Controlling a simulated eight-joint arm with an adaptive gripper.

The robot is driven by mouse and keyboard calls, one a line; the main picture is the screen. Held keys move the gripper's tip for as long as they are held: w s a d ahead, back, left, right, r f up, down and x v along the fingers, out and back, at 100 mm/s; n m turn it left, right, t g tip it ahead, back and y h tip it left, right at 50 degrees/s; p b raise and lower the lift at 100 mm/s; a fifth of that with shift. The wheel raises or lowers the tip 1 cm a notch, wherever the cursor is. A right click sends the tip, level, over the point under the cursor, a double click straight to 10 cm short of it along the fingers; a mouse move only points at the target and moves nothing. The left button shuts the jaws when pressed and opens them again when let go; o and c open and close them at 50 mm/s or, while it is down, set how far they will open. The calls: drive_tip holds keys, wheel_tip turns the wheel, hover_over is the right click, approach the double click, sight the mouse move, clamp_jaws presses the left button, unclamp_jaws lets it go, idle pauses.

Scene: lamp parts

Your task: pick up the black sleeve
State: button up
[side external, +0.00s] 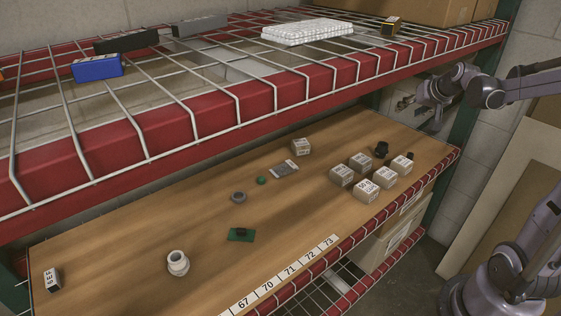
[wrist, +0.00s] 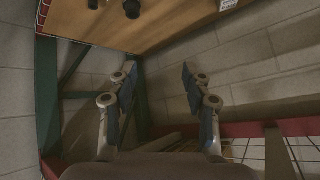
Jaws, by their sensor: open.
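A black, short cylindrical piece (side external: 381,149), which looks like the black sleeve, stands near the right end of the wooden shelf in the side view. I cannot tell surely which is the sleeve. My gripper (side external: 412,114) is above and right of the shelf's right end, apart from the pieces. The wrist view shows its fingers (wrist: 160,76) open and empty.
Several small labelled boxes (side external: 362,162) sit left of and in front of the black piece. The red-edged wire shelf (side external: 200,115) hangs above the wooden board (side external: 130,235). A green post (wrist: 47,100) stands by the shelf end.

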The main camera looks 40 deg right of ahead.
drive_tip(key=w+d+f+g, duration=0.2)
drive_tip(key=d+f, duration=0.5)
drive_tip(key=d, duration=0.6)
drive_tip(key=g+y, duration=0.1)
drive_tip(key=g, duration=0.1)
approach(411, 155)
drive_tip(key=shift+g, duration=0.3)
drive_tip(key=shift+w+x, duration=0.15)
drive_tip(key=shift+x, duration=2.55)
drive_tip(key=shift+w+x, duration=0.15)
drive_tip(key=shift+x, duration=2.55)
drive_tip(key=shift+d+r, duration=0.15)
drive_tip(key=shift+c, duration=0.3)
drive_tip(key=c, duration=0.9)
